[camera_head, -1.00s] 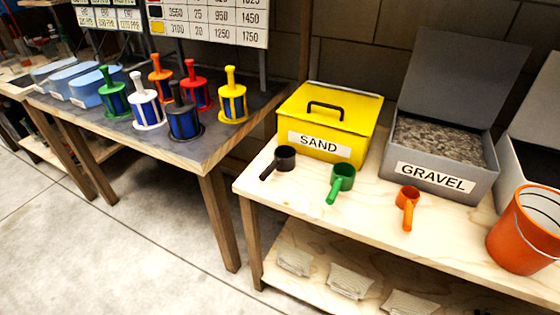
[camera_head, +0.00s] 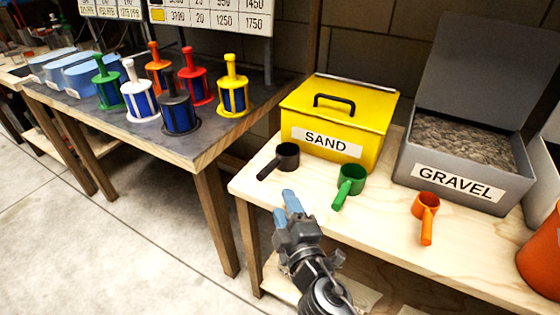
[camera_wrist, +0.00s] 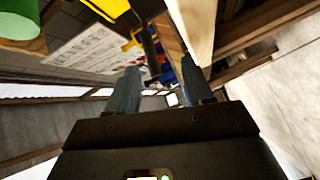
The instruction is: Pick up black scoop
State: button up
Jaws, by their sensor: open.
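The black scoop (camera_head: 286,156) lies on the light wooden table in front of the yellow SAND box, its handle pointing to the lower left. I cannot make out the black scoop for certain in the wrist view.
A green scoop (camera_head: 349,183) and an orange scoop (camera_head: 426,211) lie to the right on the table (camera_head: 385,222). The yellow SAND box (camera_head: 370,142) stands behind. The grey GRAVEL box (camera_head: 475,203) is open. An orange bucket (camera_head: 543,255) stands at right. Filters stand on the left table (camera_head: 205,145).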

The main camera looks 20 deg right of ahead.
aim_at(271, 172)
jog(key=shift+n+t, duration=0.3)
jog(key=shift+n, duration=0.2)
jog(key=w, duration=0.1)
jog(key=w+r, duration=0.1)
jog(key=w, duration=0.2)
jog(key=shift+w+d+r, duration=0.1)
jog(key=shift+d+r, duration=0.15)
jog(key=shift+r, duration=0.05)
jog(key=shift+w+d+r+p, duration=0.1)
jog(key=shift+w+d+p, duration=0.05)
jog(key=shift+w, duration=1.1)
jog(key=shift+w+d+f+p, duration=0.1)
jog(key=shift+w+d, duration=0.05)
jog(key=shift+w, duration=1.15)
jog(key=shift+w+d+r+p, duration=0.1)
jog(key=shift+w+d+p, duration=0.05)
jog(key=shift+w, duration=1.1)
jog(key=shift+c, duration=0.4)
grip_shut()
